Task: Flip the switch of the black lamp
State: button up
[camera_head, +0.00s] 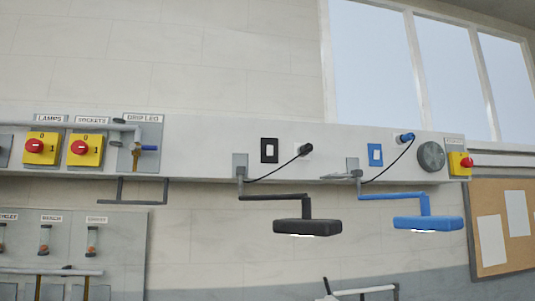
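The black lamp (307,227) hangs on a bent black arm below the wall trunking, and its underside glows. Its cable runs up to a black plug (305,149) in the trunking. A black rocker switch (269,151) sits on the trunking to the left of that plug, above the lamp's bracket. I cannot make out which way the rocker is tilted. My gripper is not in view.
A blue lamp (428,223), also lit, hangs to the right, with a blue switch (375,155) and blue plug (406,138) above it. A cork board (501,257) hangs at the lower right.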

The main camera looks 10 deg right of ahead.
aim_at(270, 148)
jog(key=i+j, duration=0.8)
jog(key=i+l+z, duration=0.05)
jog(key=i, duration=0.05)
